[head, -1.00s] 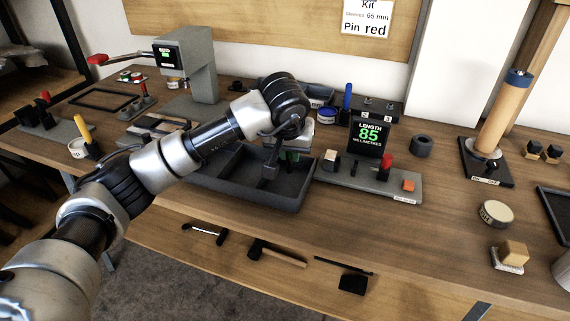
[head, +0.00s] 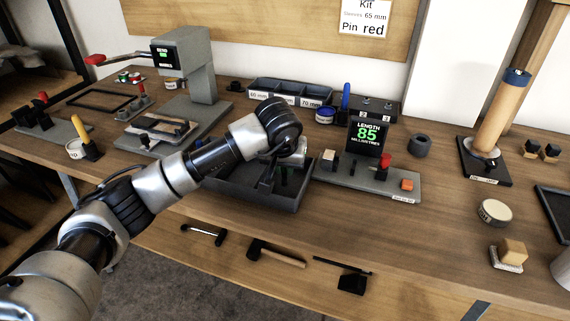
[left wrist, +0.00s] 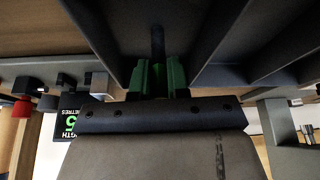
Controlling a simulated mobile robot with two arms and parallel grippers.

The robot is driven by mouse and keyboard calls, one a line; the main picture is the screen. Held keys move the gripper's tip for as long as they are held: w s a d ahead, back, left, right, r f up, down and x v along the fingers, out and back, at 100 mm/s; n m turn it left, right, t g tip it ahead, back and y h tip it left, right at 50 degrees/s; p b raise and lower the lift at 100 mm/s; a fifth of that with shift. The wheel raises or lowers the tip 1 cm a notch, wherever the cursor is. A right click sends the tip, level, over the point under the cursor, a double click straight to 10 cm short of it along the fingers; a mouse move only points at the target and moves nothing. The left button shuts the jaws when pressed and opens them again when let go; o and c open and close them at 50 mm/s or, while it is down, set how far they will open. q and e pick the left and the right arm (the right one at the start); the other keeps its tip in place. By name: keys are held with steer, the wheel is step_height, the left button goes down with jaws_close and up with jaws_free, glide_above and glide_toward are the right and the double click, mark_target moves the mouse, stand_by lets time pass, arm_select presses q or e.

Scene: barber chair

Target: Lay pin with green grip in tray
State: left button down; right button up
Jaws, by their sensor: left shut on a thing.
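My left gripper (head: 268,182) reaches down into the dark compartmented tray (head: 245,194) at the middle of the bench. It is shut on the pin with green grip (left wrist: 176,74). In the head view the pin is mostly hidden by my wrist and the tray's shade. I cannot tell whether the pin touches the tray floor. My right gripper is not in view.
Right of the tray stands a grey fixture (head: 345,176) with a red knob and an orange button, below a display (head: 368,138) reading 85. Labelled bins (head: 290,92) stand behind. A grey press (head: 190,65) is at the back left.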

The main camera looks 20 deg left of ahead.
arm_select(q)
steer(key=c, duration=1.4)
jaws_free()
steer(key=o, duration=0.3)
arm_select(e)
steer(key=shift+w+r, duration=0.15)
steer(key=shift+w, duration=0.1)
arm_select(q)
steer(key=shift+r, duration=0.2)
steer(key=v, duration=1.2)
steer(key=shift+p, duration=0.35)
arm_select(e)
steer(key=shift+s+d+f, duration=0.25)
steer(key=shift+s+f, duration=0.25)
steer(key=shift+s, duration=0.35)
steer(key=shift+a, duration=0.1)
